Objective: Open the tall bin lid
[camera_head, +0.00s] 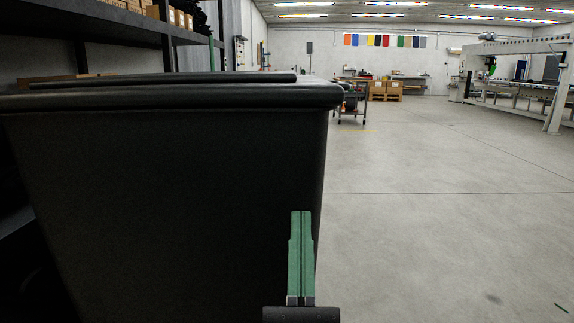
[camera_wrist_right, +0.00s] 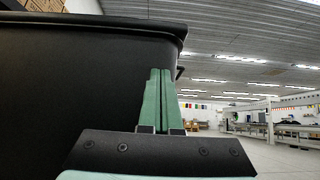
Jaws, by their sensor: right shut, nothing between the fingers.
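The tall black bin (camera_head: 170,190) fills the left half of the head view, close in front of me. Its lid (camera_head: 170,92) lies flat and closed on top, with a rim that overhangs the bin wall. My right gripper (camera_head: 301,213) has green fingers pressed together and empty. It points up in front of the bin's wall near the right edge, below the rim. In the right wrist view the fingers (camera_wrist_right: 160,71) stand before the bin wall, with the overhanging rim (camera_wrist_right: 130,25) above to the left. I cannot tell whether they touch the bin. My left gripper is not in view.
A dark shelf (camera_head: 110,35) with cardboard boxes stands behind the bin at left. The grey floor (camera_head: 440,200) to the right is open. A cart (camera_head: 351,100) and wooden crates (camera_head: 385,90) stand farther back, and a white gantry machine (camera_head: 510,75) is at far right.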

